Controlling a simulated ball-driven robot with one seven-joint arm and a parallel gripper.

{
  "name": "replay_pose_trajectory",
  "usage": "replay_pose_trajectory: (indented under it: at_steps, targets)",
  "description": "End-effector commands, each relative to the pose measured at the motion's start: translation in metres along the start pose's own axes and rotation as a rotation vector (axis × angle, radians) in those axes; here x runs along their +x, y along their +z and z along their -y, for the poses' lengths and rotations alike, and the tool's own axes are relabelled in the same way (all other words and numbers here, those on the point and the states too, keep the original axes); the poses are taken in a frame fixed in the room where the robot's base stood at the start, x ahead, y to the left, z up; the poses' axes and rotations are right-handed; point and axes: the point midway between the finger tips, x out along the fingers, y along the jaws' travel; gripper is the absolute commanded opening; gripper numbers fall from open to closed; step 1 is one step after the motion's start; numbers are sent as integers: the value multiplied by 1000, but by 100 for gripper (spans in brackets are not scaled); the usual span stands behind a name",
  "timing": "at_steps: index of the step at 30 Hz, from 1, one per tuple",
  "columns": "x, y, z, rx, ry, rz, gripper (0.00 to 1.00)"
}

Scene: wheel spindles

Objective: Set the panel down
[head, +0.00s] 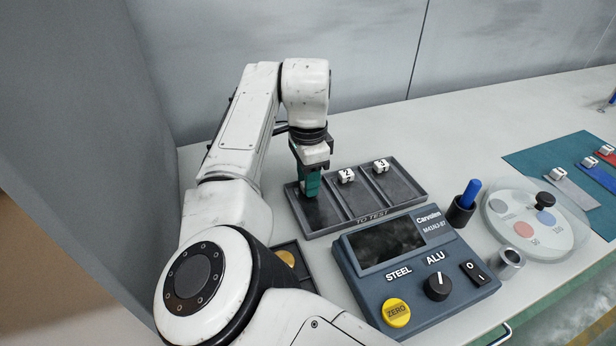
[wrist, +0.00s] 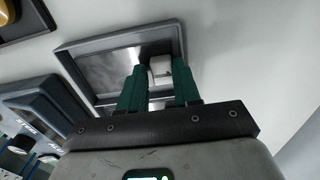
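My gripper (head: 313,190), with teal fingers, points down over the left compartment of the dark grey "TO TEST" tray (head: 352,229). In the wrist view its fingertips (wrist: 160,76) stand on either side of a small white block (wrist: 161,66) and appear to touch it. This looks like the handle of the panel, a shiny grey plate (wrist: 112,68) within the tray's rim (wrist: 92,43). I cannot tell whether the plate rests on the compartment floor or is just above it.
White blocks marked 2 (head: 346,176) and 3 (head: 381,166) stand in the other compartments. A blue-grey meter (head: 415,265) stands in front of the tray.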

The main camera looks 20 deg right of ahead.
Motion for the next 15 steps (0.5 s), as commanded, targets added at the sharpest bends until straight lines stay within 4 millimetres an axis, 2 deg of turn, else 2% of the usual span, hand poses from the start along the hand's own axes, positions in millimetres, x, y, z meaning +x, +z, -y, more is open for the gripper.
replay_pose_trajectory:
  at_steps: [9, 11, 15]
  targets:
    - [-7, 1, 4, -2, -18, 2, 50]
    - [-13, 1, 5, -2, -21, 2, 50]
    - [-39, 0, 5, -2, -21, -1, 50]
